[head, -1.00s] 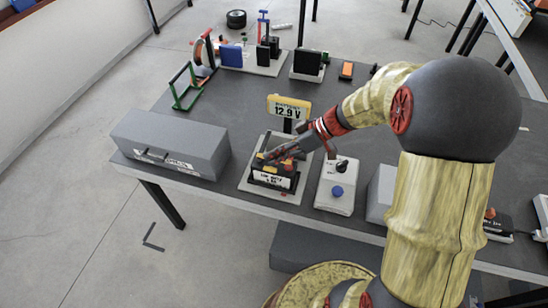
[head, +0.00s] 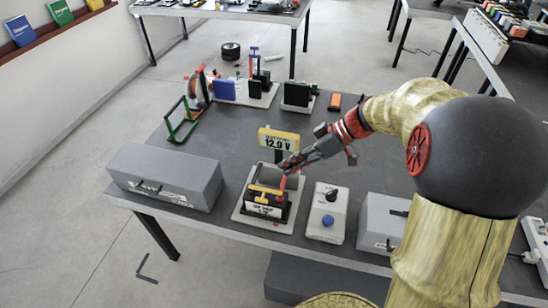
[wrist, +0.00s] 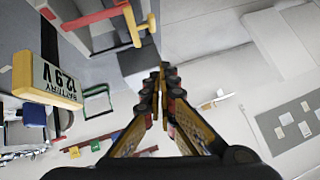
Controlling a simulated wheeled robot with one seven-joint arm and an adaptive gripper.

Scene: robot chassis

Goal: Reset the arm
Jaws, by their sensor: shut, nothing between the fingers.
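My gripper (head: 284,168) is at the end of my arm in the head view, above and behind the battery block (head: 265,205) on its pale stand (head: 240,216). In the wrist view the two fingers (wrist: 164,75) meet at their tips with nothing between them. The battery block has a yellow handle and a white label. A red bar (wrist: 98,16) is at the top there.
A grey case (head: 165,178) lies left of the stand. A white box with a black knob and blue button (head: 327,214) and another grey case (head: 380,224) stand right. Green frame (head: 182,122) and small devices are at the back.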

